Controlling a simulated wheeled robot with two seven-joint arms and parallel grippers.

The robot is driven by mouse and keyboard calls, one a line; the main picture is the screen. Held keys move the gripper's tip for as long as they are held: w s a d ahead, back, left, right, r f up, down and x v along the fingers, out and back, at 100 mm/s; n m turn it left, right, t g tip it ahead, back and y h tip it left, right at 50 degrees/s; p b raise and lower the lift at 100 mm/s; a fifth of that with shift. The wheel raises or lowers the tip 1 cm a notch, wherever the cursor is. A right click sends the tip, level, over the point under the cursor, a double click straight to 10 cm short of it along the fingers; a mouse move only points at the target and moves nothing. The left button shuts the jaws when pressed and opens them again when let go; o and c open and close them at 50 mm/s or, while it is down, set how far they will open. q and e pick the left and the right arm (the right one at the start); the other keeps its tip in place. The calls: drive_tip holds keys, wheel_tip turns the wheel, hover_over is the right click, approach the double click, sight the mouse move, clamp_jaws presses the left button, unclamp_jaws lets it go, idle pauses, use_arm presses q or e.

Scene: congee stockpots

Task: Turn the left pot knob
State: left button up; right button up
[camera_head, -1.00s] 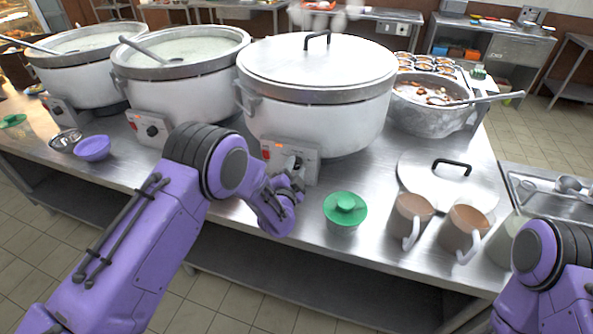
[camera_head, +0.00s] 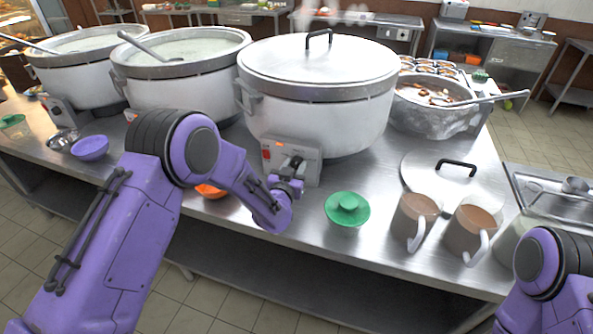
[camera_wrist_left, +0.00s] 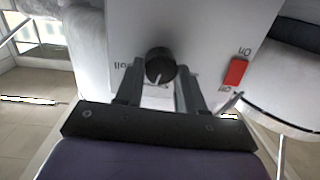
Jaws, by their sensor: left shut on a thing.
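Three white pots stand in a row: a left pot (camera_head: 80,78), a middle pot (camera_head: 180,90) and a lidded pot (camera_head: 315,110). The lidded pot's control panel (camera_head: 312,150) faces me. My left gripper (camera_head: 292,172) is at this panel, not at the left or middle pot's. In the left wrist view, its fingers (camera_wrist_left: 160,84) are on either side of the round black knob (camera_wrist_left: 160,62), shut on it. A red switch (camera_wrist_left: 235,72) is beside it. The knob's white mark points towards the gripper side. My right gripper is out of view; only its arm shows.
An orange bowl (camera_head: 210,191) is close behind my left forearm. A purple bowl (camera_head: 90,148) is further left.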

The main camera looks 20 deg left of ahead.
use_arm(q)
drive_tip(key=shift+n+b, duration=0.3)
drive_tip(key=shift+n, duration=0.7)
drive_tip(key=o, duration=1)
drive_tip(key=shift+f, duration=0.1)
drive_tip(key=shift+o, duration=0.2)
drive_tip(key=shift+w, duration=0.15)
